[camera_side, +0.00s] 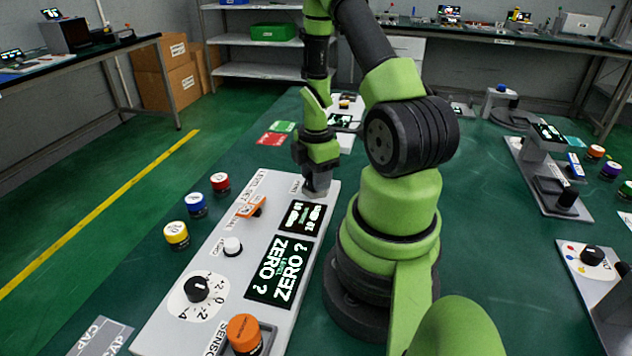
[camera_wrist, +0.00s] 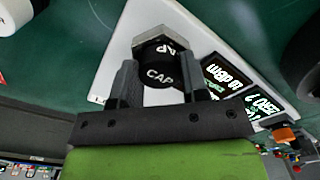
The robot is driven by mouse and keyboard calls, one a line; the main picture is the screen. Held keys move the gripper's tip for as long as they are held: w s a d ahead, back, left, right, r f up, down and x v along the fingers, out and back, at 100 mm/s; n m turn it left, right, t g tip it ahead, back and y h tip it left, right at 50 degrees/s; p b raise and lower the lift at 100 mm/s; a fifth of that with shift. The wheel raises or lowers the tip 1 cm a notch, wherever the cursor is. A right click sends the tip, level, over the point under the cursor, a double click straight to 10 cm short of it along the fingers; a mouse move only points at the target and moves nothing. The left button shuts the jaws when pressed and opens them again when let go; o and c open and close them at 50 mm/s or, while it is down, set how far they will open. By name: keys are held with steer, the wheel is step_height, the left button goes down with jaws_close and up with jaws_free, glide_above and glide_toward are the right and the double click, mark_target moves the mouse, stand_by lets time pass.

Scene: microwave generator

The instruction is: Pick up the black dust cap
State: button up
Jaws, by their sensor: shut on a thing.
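The black dust cap (camera_wrist: 157,74), lettered "CAP" in white, sits between the fingers of my gripper (camera_wrist: 158,88) in the wrist view. The two grey fingers close on its sides. A silvery hex-shaped fitting (camera_wrist: 150,42) lies right at the cap's far end; I cannot tell whether they are still joined. In the side view my gripper (camera_side: 317,190) points down at the far end of the light grey generator panel (camera_side: 215,250). The cap is hidden there by the gripper.
The panel carries an orange switch (camera_side: 252,207), a white button (camera_side: 232,246), a black dial (camera_side: 197,289), screens (camera_side: 277,270) and an orange sensor (camera_side: 244,333). Red (camera_side: 220,184), blue (camera_side: 195,204) and yellow (camera_side: 176,235) capped items stand left of it. Other instruments stand at right.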

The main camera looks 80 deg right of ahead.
steer(key=shift+r, duration=0.1)
step_height(320, 180, up, 10)
steer(key=w+a+f+n, duration=0.1)
steer(key=w+a+n, duration=0.7)
steer(key=w+a, duration=1.1)
steer(key=w+a+f+n, duration=0.1)
steer(key=a+n, duration=0.2)
steer(key=a, duration=0.7)
steer(key=w+a+n, duration=0.2)
steer(key=a, duration=0.9)
steer(key=f, duration=0.5)
steer(key=shift+s+f, duration=0.3)
steer(key=shift+f, duration=0.05)
steer(key=shift+n, duration=0.3)
steer(key=shift+f, duration=2.25)
steer(key=shift+f, duration=0.15)
